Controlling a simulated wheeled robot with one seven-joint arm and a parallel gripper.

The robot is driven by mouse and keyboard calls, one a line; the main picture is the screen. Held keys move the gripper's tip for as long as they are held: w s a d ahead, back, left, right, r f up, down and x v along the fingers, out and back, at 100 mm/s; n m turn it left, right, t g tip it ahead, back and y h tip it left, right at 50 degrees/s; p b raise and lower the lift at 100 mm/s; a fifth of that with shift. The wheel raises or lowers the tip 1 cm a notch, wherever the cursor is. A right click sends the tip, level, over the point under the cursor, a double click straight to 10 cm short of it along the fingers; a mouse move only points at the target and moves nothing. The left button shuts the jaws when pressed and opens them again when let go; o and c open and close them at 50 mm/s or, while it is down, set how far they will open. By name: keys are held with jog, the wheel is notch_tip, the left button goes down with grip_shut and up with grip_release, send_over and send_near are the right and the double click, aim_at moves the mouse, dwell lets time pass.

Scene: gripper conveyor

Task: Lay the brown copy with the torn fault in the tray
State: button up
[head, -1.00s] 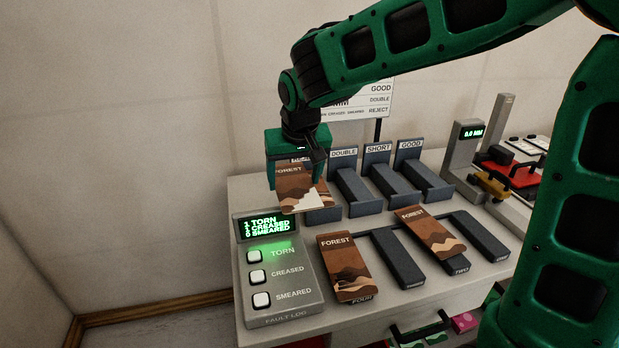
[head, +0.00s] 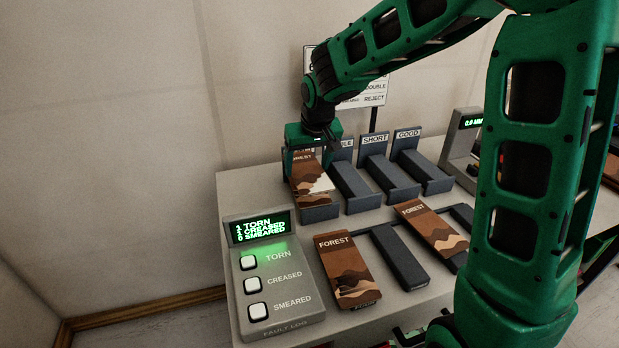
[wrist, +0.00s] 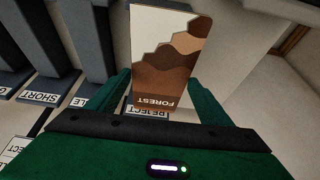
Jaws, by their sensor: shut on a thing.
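My gripper (head: 312,160) is shut on a brown FOREST copy (head: 308,188) with a stepped pale torn-looking area. The copy hangs tilted at the leftmost dark sloped tray (head: 319,214) and hides most of it; I cannot tell whether they touch. In the wrist view the copy (wrist: 163,72) sits between the fingers (wrist: 163,92), its lettering upside down. The REJECT label (wrist: 147,114) shows just beyond its lower edge.
To the right stand trays marked SHORT (head: 385,180) and GOOD (head: 422,172). Two more FOREST copies (head: 346,270) (head: 432,232) lie on front stands, with a bare stand (head: 399,256) between them. The fault log box (head: 270,285) stands front left.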

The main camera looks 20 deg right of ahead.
aim_at(313, 171)
jog(key=shift+w+d+f, duration=0.5)
jog(key=shift+d+f, duration=0.1)
jog(key=shift+d, duration=0.25)
jog(key=shift+f, duration=1.95)
jog(key=o, duration=1.2)
jog(key=shift+c, duration=0.2)
jog(key=shift+r, duration=0.1)
jog(key=v, duration=1.2)
